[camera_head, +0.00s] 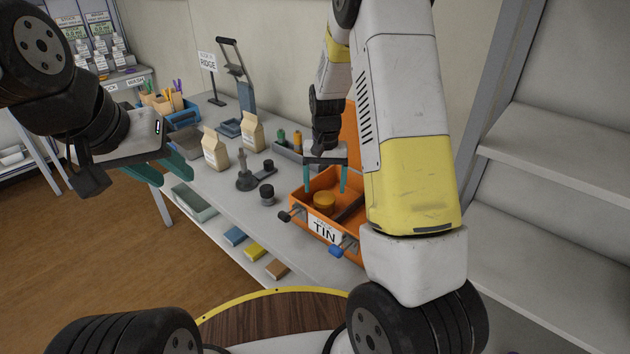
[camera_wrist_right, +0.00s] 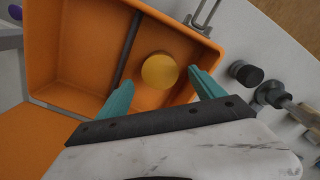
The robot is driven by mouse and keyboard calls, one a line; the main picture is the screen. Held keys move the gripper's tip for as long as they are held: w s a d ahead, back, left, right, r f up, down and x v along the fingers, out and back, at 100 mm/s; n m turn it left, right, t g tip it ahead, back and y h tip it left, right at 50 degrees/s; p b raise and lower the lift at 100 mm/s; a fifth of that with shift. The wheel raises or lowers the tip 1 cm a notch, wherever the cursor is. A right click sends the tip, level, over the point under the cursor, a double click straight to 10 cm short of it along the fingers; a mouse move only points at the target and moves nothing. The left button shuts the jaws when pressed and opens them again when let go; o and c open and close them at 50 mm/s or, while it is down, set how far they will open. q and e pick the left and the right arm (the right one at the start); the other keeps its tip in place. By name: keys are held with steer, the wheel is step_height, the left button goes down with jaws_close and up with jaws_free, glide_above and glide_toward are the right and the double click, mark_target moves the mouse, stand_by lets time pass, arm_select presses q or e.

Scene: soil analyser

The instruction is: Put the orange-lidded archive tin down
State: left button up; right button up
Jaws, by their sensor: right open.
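The orange-lidded archive tin (camera_head: 324,201) stands inside an orange box (camera_head: 297,207) labelled TIN on the bench. In the right wrist view the tin (camera_wrist_right: 160,70) shows its round lid from above, beside a dark divider (camera_wrist_right: 128,45) in the box (camera_wrist_right: 75,50). My right gripper (camera_head: 326,189) is open above the box, and its teal fingers (camera_wrist_right: 160,95) are apart, one on each side of the tin and not closed on it. My left gripper (camera_head: 165,172) is raised at the left, away from the box. Its teal fingers appear apart with nothing between them.
The bench (camera_head: 222,201) also holds paper bags (camera_head: 253,132), a dark round jar (camera_head: 267,194), a small stand (camera_head: 248,178) and a blue tray (camera_head: 185,118). The box's raised orange lid (camera_head: 353,135) is behind my right gripper. Grey shelving (camera_head: 560,150) stands at the right.

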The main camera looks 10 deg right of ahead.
mark_target(324, 197)
steer(key=s+r+t+y, duration=0.1)
steer(key=s+r, duration=0.3)
steer(key=r, duration=0.3)
steer(key=s+r+n+t, duration=0.1)
steer(key=s+r, duration=0.2)
steer(key=r, duration=0.4)
steer(key=s+r+t+y, duration=0.1)
steer(key=s+r, duration=0.3)
steer(key=r, duration=0.2)
steer(key=s+a+r+n+t, duration=0.1)
steer(key=s+r+n+t, duration=0.1)
steer(key=s, duration=1.1)
step_height(324, 197, up, 2)
steer(key=shift+a+r+t, duration=0.15)
steer(key=shift+a+t, duration=0.2)
steer(key=shift+t, duration=0.25)
